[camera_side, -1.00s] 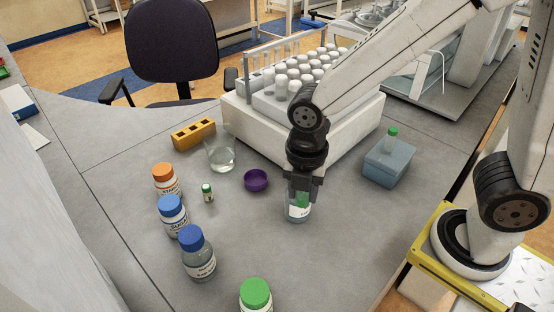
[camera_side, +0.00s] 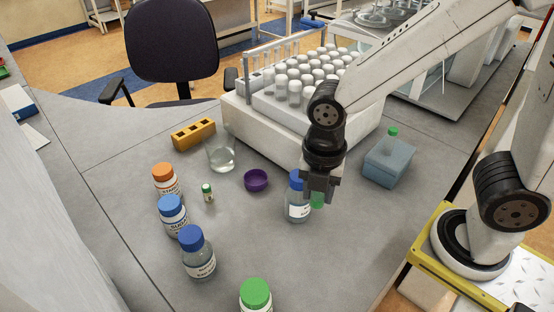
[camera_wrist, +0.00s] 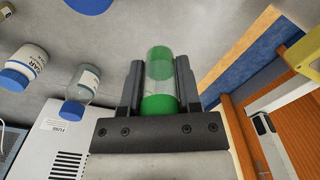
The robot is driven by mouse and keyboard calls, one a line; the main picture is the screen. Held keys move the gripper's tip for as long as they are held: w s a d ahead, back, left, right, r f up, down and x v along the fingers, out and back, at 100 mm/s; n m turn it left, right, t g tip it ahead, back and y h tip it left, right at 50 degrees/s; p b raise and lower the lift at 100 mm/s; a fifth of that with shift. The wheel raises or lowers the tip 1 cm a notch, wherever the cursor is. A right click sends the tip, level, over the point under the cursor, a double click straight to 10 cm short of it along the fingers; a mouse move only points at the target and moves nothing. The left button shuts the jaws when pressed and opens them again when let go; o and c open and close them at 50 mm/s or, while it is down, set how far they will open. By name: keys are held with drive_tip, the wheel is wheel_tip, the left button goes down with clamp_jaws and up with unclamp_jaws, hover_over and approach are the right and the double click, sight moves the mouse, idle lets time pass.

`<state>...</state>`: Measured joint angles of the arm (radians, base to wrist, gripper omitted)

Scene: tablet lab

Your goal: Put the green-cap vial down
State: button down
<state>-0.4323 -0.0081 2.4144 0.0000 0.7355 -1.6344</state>
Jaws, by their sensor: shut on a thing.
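My gripper (camera_side: 318,192) is shut on a clear vial that stands between its fingers in the wrist view (camera_wrist: 158,70). The vial has a green cap (camera_wrist: 159,104) close to the gripper's body and another green part at its far end. In the side view its green lower part (camera_side: 317,201) shows just below the fingers, beside the right side of a blue-capped bottle (camera_side: 297,211). The fingers hide the rest of the vial there. Whether its bottom touches the bench cannot be told.
A small green-capped vial (camera_side: 207,193) stands on the bench (camera_side: 250,245). Another green cap (camera_side: 391,132) tops a vial in a blue block (camera_side: 388,164). A purple dish (camera_side: 256,180), beaker (camera_side: 220,157) and several bottles stand left. Bench front of the gripper is clear.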

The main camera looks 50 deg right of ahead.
drive_tip(key=shift+r, duration=0.1)
wheel_tip(320, 180, up, 7)
drive_tip(key=shift+r, duration=0.1)
drive_tip(key=w+d+m, duration=0.4)
drive_tip(key=d+m, duration=0.3)
drive_tip(key=d, duration=0.6)
drive_tip(key=m, duration=1)
hover_over(398, 149)
wheel_tip(398, 149, down, 4)
drive_tip(key=shift+f, duration=2.8)
drive_tip(key=shift+f, duration=0.15)
drive_tip(key=shift+f, duration=1.65)
